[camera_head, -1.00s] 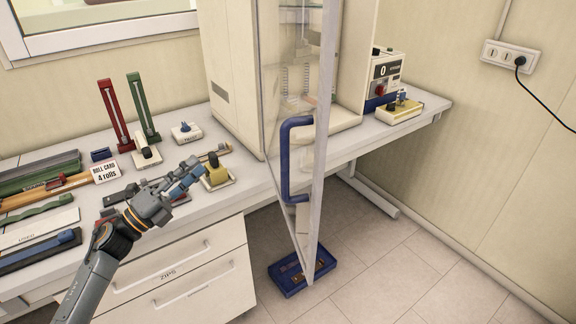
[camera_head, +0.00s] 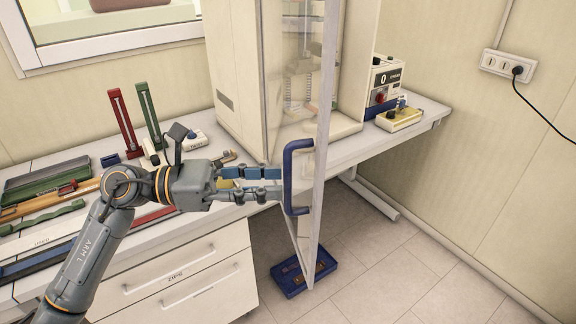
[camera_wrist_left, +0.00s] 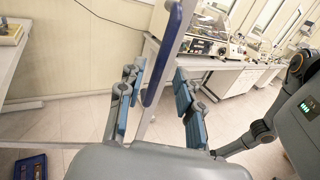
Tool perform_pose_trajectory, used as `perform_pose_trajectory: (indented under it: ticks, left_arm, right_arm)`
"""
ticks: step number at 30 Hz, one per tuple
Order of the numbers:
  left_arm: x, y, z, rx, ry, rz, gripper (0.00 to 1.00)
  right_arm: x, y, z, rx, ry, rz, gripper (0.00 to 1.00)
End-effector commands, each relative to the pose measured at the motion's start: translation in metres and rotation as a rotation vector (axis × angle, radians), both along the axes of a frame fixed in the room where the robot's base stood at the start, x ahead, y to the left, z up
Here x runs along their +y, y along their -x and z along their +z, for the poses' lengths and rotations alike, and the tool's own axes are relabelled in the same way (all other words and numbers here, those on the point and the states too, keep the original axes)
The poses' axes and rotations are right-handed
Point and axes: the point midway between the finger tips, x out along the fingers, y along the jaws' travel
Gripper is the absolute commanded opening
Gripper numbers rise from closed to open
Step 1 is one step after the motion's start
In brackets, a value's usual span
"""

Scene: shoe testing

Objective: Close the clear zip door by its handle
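The clear door (camera_head: 318,130) of the tall cream cabinet (camera_head: 233,80) stands swung open toward me, past the bench edge. Its blue C-shaped handle (camera_head: 288,180) is on the door's near side. My left gripper (camera_head: 277,183) is open, with its blue-padded fingers pointing right, just left of the handle's upright bar. In the left wrist view the handle (camera_wrist_left: 168,50) shows beyond and between the parted fingertips (camera_wrist_left: 158,78). Contact between fingers and handle cannot be made out. My right gripper is in neither view now.
White drawers (camera_head: 190,270) are below. A blue tray (camera_head: 325,263) lies on the floor under the door. Floor to the right is clear.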

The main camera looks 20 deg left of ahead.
Motion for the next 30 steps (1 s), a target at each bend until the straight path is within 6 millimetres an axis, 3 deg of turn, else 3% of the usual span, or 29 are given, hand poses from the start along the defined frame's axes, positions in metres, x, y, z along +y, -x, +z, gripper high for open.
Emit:
perform_pose_trajectory:
  ticks: [1,7,18,19,24,30]
  left_arm:
    - [-0.009,-0.003,0.006,-0.001,0.003,-0.002,0.35]
    - [-0.031,-0.012,0.003,0.001,0.003,0.0,0.35]
    - [-0.037,-0.014,0.0,0.0,0.002,0.001,0.35]
    - [-0.037,-0.014,0.0,0.001,0.001,0.001,0.33]
    - [-0.036,-0.014,0.0,0.001,0.001,0.001,0.0]
    - [-0.036,-0.014,0.0,0.001,0.001,0.001,0.0]
  right_arm:
    - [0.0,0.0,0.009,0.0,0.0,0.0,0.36]
    - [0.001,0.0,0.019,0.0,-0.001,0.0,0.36]
    - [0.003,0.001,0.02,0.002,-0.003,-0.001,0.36]
    - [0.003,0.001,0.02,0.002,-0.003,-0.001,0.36]
    - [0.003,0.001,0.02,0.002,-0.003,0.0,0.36]
    - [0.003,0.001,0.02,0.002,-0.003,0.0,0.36]
